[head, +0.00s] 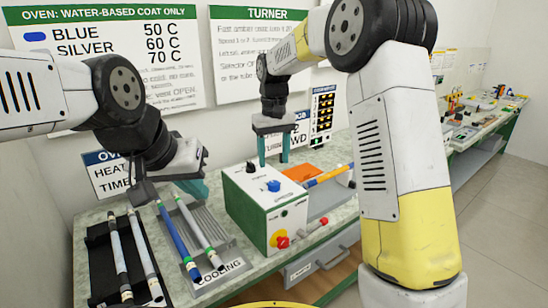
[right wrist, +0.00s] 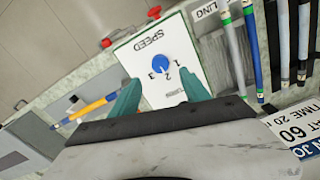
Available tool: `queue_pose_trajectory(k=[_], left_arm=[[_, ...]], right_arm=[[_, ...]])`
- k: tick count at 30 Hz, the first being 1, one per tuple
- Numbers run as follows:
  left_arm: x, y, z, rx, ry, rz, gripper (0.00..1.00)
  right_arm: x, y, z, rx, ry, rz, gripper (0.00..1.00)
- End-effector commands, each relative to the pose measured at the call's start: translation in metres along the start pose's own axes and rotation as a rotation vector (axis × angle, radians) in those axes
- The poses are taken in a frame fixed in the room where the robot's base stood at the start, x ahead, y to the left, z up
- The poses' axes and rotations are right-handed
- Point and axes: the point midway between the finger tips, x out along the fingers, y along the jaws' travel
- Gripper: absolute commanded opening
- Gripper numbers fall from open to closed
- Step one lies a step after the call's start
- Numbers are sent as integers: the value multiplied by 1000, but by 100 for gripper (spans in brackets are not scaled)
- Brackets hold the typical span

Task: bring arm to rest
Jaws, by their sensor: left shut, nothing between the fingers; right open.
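My right gripper (head: 273,150) is open and empty above the back of the green-and-white turner box (head: 258,213). In the right wrist view its teal fingers (right wrist: 161,80) stand apart on either side of the box's blue speed knob (right wrist: 160,64), with no visible contact. The same knob shows in the head view (head: 273,186). My left gripper (head: 193,187) is shut and empty over the back end of the grey cooling tray (head: 225,272); its fingertips are partly hidden by its wrist.
The cooling tray holds a blue rod (head: 178,240) and a grey, green-banded rod (head: 200,233). A black rack (head: 97,262) with grey rods stands left. An orange-and-blue rod (head: 327,175) lies at the turner. A drawer (head: 322,259) is below.

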Motion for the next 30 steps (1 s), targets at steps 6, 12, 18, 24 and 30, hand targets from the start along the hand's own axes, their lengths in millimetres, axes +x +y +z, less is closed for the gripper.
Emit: queue_pose_trajectory(k=[6, 12, 18, 24, 30], left_arm=[[0, 0, 0, 0, 0, 0, 0], [0, 0, 0, 0, 0, 0, 0], [0, 0, 0, 0, 0, 0, 0], [0, 0, 0, 0, 0, 0, 0], [0, 0, 0, 0, 0, 0, 0]], right_arm=[[-22, 12, 22, 26, 46, -17, 54], [-66, 36, 88, 93, 170, -57, 54], [-90, 49, 166, 165, 306, -83, 54], [-90, 49, 239, 235, 442, -90, 54], [-76, 43, 286, 285, 538, -84, 54]])
